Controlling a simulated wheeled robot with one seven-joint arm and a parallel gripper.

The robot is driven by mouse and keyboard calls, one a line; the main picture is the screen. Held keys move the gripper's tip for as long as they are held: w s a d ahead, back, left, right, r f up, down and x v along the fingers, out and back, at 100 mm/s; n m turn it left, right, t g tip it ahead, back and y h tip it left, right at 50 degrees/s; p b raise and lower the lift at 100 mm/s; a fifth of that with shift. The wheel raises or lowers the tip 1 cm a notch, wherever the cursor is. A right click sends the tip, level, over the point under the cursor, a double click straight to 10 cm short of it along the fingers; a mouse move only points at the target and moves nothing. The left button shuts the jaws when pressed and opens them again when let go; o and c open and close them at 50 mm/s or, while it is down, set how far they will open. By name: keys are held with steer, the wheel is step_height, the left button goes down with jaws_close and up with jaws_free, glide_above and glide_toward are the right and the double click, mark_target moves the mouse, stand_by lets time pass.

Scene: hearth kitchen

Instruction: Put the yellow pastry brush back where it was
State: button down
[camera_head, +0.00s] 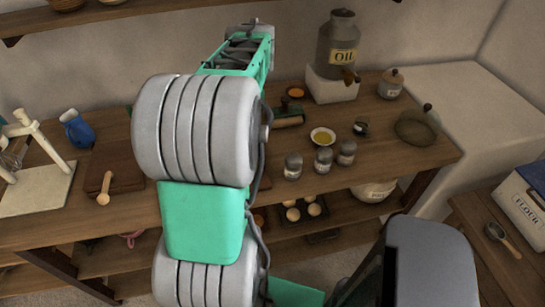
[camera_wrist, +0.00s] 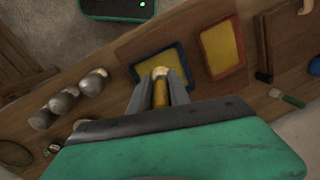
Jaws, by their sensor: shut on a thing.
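My gripper (camera_wrist: 160,88) shows in the wrist view with its two fingers closed around a slim yellow-brown piece, which appears to be the handle of the yellow pastry brush (camera_wrist: 160,94). Its pale rounded end points away from the wrist. The rest of it is hidden by the gripper. The gripper is above the wooden counter (camera_wrist: 125,60). Just beyond the fingers lies a blue-rimmed yellow tray (camera_wrist: 148,67), with a red-rimmed yellow tray (camera_wrist: 222,48) to its right. A green-ended brush-like tool (camera_wrist: 290,100) lies farther right. In the head view my arm hides the gripper and brush.
Several shakers (camera_head: 323,160) stand on the counter, also seen left in the wrist view (camera_wrist: 62,103). A bowl (camera_head: 322,137), oil jar (camera_head: 337,48) and lidded pot (camera_head: 391,84) stand right.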

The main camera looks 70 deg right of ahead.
steer(key=s+d+m+g+h+b, duration=0.15)
steer(key=s+m, duration=0.35)
steer(key=s, duration=1.1)
steer(key=shift+y, duration=0.25)
steer(key=w+d+f+p, duration=0.1)
steer(key=w+d+f, duration=0.1)
steer(key=d+f, duration=0.2)
steer(key=w+d+f+p, duration=0.2)
steer(key=w+d+f, duration=0.1)
steer(key=d+f, duration=0.1)
steer(key=w+d+f+p, duration=0.2)
steer(key=d+f, duration=0.2)
steer(key=shift+w+f, duration=0.2)
steer(key=shift+w, duration=0.15)
steer(key=shift+f, duration=0.4)
steer(key=c, duration=1.2)
jaws_free()
steer(key=shift+r, duration=0.1)
